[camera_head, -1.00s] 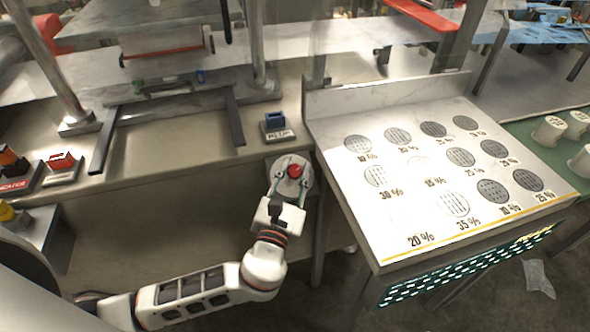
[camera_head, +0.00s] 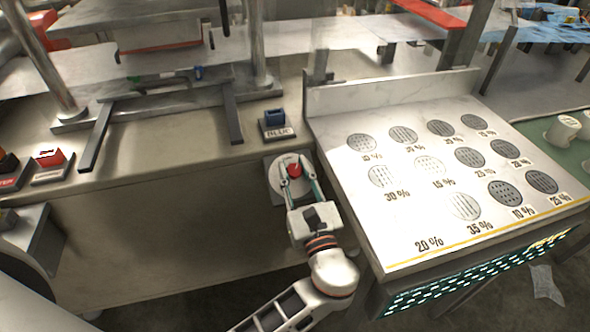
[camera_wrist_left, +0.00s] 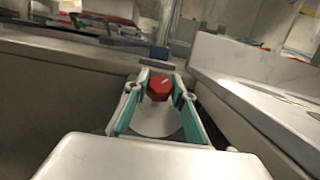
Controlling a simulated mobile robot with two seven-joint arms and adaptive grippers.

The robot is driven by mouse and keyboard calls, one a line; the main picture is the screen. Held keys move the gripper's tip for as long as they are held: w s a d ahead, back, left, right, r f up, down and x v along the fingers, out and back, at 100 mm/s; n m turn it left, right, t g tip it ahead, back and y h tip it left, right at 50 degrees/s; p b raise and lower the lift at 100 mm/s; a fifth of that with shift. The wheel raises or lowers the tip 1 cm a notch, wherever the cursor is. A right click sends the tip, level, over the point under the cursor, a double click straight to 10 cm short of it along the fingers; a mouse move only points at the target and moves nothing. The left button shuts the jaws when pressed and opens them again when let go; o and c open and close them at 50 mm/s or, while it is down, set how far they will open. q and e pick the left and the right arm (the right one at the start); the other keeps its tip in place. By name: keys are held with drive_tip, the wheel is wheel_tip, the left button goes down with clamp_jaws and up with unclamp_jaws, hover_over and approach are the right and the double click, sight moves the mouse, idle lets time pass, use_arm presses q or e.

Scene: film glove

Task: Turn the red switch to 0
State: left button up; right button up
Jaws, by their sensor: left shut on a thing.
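The red switch (camera_head: 294,170) is a small red knob on a round pale plate (camera_head: 276,182) at the bench's front edge, left of the white panel. In the left wrist view the red knob (camera_wrist_left: 160,88) has a short pale mark on top. My left gripper (camera_head: 295,168) has its two teal-lined fingers on either side of the knob and is shut on it. The gripper comes in from the lower right of the knob. I cannot read a 0 or any scale around the switch. My right gripper is not in view.
A blue switch block (camera_head: 275,121) labelled BLUE sits just behind the red switch. A red-topped block (camera_head: 50,157) sits at far left. The white panel (camera_head: 345,200) with round percent-marked discs stands close right of my gripper. Bare bench (camera_head: 190,150) lies to the left.

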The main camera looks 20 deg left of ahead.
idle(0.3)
use_arm(q)
drive_tip(key=o, duration=1.1)
